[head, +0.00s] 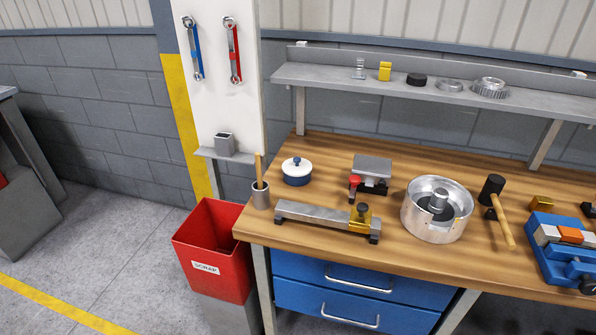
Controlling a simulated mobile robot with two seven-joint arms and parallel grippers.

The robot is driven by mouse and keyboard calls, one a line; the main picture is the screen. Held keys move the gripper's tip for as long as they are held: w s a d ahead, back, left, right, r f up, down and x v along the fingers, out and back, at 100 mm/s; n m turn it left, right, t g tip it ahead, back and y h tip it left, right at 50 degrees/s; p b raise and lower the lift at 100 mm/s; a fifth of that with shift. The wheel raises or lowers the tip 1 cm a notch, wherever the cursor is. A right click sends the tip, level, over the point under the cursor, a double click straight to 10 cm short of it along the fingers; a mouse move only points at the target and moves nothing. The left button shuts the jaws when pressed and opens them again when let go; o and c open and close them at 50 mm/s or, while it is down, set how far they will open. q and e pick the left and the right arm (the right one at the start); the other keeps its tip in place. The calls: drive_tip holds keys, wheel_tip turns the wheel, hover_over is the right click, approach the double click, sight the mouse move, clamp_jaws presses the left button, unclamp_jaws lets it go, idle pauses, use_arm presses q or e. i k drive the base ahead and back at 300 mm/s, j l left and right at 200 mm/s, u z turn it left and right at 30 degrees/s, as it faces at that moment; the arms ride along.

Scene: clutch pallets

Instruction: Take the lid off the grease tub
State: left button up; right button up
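The grease tub (297,179) is a small, round, dark blue pot on the wooden workbench, near its left end. Its white lid (291,167) with a dark knob on top sits on the tub. Neither of my grippers shows in the head view.
A metal cup with a wooden-handled tool (261,194) stands left of the tub. A grey bar fixture (310,215) lies in front, a grey block with a red knob (371,172) to the right. A metal drum (437,210) stands further right. A red scrap bin (213,250) is below left.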

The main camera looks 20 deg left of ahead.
sight(297, 166)
drive_tip(key=j+z, duration=0.3)
drive_tip(key=j, duration=0.3)
drive_tip(key=j+z, duration=0.25)
drive_tip(key=j, duration=0.3)
drive_tip(key=k+j+z, duration=0.15)
drive_tip(key=j+z, duration=0.15)
drive_tip(key=j, duration=0.3)
